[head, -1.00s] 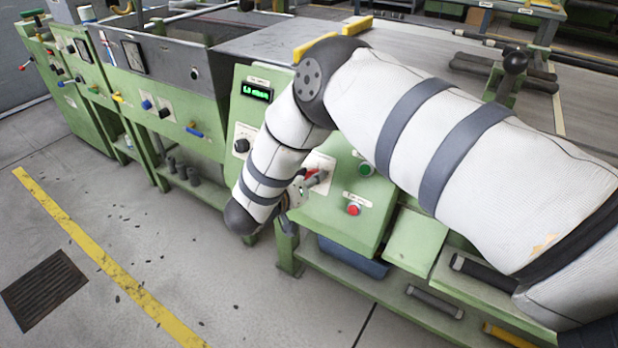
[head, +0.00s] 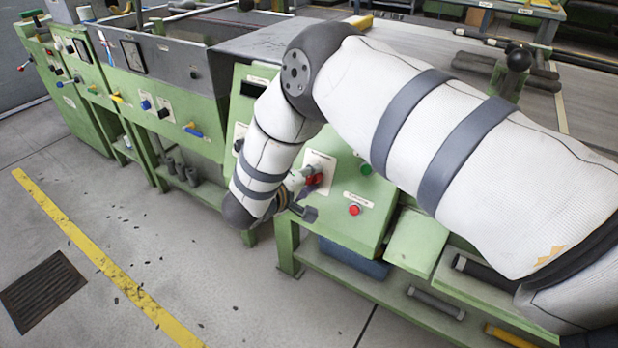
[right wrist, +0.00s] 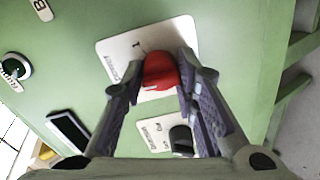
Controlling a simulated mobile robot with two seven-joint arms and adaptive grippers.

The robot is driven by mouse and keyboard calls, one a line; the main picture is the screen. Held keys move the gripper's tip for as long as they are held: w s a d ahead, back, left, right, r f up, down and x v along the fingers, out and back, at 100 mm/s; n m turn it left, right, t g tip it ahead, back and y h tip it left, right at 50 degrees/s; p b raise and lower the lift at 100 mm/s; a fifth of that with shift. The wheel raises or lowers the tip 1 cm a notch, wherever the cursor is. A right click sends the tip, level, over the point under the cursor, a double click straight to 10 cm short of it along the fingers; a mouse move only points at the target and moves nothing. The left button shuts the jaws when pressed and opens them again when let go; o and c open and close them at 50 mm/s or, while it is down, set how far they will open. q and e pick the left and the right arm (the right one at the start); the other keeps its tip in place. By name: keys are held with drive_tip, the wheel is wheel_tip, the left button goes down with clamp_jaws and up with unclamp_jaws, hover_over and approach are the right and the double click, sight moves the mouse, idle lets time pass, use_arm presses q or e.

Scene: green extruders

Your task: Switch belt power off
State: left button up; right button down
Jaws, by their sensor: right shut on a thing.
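The red switch knob (head: 314,180) sits on a white label plate on the green control panel. In the right wrist view the red knob (right wrist: 160,70) stands between my two finger pads. My right gripper (right wrist: 161,84) is shut on it; in the head view the right gripper (head: 303,190) is partly hidden by my forearm. The display (head: 253,88) on the panel is dark. My left gripper is not in view.
A green button (head: 366,169) and a red button (head: 354,210) sit right of the knob. A black knob (right wrist: 181,139) on its own plate is close to my fingers.

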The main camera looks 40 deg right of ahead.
drive_tip(key=shift+n, duration=0.5)
drive_tip(key=c, duration=1.3)
unclamp_jaws()
drive_tip(key=shift+a, duration=0.1)
drive_tip(key=v, duration=1.2)
